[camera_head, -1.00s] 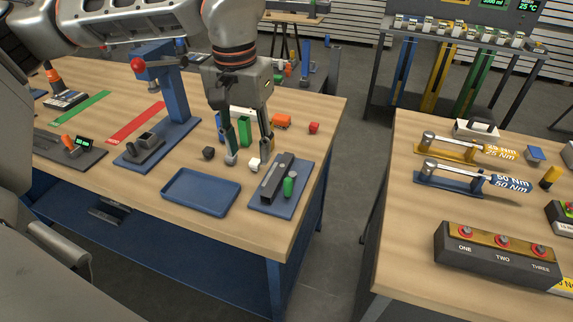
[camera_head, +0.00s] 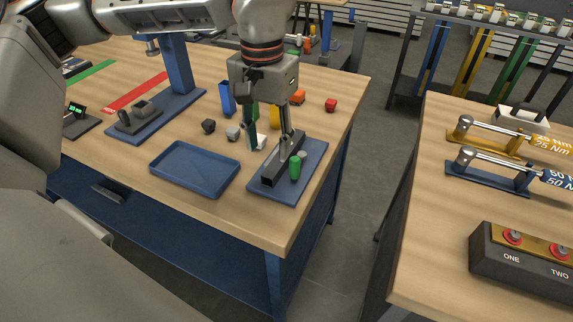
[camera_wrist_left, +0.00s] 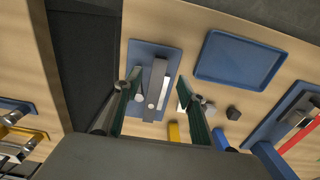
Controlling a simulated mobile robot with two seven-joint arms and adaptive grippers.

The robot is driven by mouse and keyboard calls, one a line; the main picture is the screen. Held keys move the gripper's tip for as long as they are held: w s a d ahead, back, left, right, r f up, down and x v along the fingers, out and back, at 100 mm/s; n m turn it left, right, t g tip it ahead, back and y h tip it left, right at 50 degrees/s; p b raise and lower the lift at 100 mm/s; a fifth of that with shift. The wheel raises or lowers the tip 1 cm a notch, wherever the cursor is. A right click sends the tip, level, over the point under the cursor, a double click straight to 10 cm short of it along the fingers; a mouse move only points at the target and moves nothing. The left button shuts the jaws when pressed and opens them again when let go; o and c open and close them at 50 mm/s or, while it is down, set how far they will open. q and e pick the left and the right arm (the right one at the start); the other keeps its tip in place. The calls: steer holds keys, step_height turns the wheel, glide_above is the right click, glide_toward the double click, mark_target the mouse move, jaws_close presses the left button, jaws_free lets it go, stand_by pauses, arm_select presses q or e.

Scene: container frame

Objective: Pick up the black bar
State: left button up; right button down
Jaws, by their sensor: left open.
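The black bar (camera_head: 272,172) lies on a small blue plate (camera_head: 312,160) near the table's front right corner. It also shows in the left wrist view (camera_wrist_left: 155,92), with a paler strip along it. A green cylinder (camera_head: 295,168) stands on the plate beside the bar. My left gripper (camera_head: 268,150) is open, pointing down at the bar's far part. In the left wrist view the bar lies between the two green-faced fingers (camera_wrist_left: 158,80), with nothing gripped. Whether the fingers are level with the bar is hard to tell. My right gripper is not in view.
An empty blue tray (camera_head: 195,170) lies left of the plate. A dark cube (camera_head: 208,126), a grey cube (camera_head: 232,132) and a white piece (camera_head: 261,141) sit behind it. A blue holder (camera_head: 227,98) and a red cube (camera_head: 330,105) stand farther back. A floor gap lies right of the table.

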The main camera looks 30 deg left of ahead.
mark_target(270, 173)
arm_select(q)
step_height(270, 173, down, 8)
steer(key=shift+w+f+b, duration=0.1)
steer(key=shift+b, duration=0.35)
steer(key=shift+c, duration=0.3)
jaws_close()
